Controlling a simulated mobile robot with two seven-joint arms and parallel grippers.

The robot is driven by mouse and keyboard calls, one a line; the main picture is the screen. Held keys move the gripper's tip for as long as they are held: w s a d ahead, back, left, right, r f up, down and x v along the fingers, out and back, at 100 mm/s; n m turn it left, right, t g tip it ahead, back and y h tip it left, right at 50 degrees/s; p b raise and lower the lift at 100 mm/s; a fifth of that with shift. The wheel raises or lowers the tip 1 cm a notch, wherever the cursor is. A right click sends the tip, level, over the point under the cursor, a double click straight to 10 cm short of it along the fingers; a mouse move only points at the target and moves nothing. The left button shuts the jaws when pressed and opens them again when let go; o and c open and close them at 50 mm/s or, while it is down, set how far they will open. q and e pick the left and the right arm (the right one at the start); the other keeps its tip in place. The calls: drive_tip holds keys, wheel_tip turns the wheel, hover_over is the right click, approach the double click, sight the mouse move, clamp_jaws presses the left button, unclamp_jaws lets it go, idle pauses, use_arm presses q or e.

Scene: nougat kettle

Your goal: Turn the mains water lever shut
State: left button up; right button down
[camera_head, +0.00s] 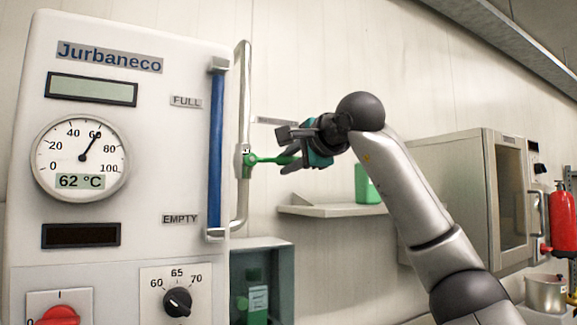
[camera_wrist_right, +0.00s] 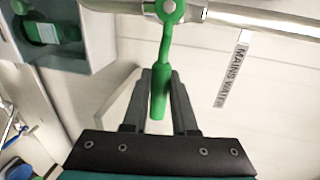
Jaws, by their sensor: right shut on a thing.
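The green mains water lever (camera_head: 264,159) sticks out to the right from its valve on the upright metal pipe (camera_head: 243,95), roughly square to the pipe and nearly level. In the right wrist view the lever (camera_wrist_right: 165,45) runs from the valve hub down between the two fingers. My right gripper (camera_head: 286,153) is shut on the lever's outer handle end; the fingers (camera_wrist_right: 162,76) lie on either side of it. A tag reading MAINS WATER (camera_wrist_right: 232,72) is on the wall beside the pipe. My left gripper is not in view.
The white kettle panel (camera_head: 130,200) with a 62 °C dial stands left of the pipe. Below the valve is an open grey cabinet (camera_head: 262,242) holding green bottles. A wall shelf (camera_head: 325,210) with a green container (camera_head: 368,184) lies under my right gripper. A steel oven (camera_head: 465,190) stands right.

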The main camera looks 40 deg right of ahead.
drive_tip(key=shift+r, duration=0.15)
drive_tip(key=c, duration=0.7)
unclamp_jaws()
drive_tip(key=shift+s+a, duration=0.2)
drive_tip(key=shift+s, duration=0.3)
drive_tip(key=b+v, duration=0.2)
drive_tip(key=v, duration=1.2)
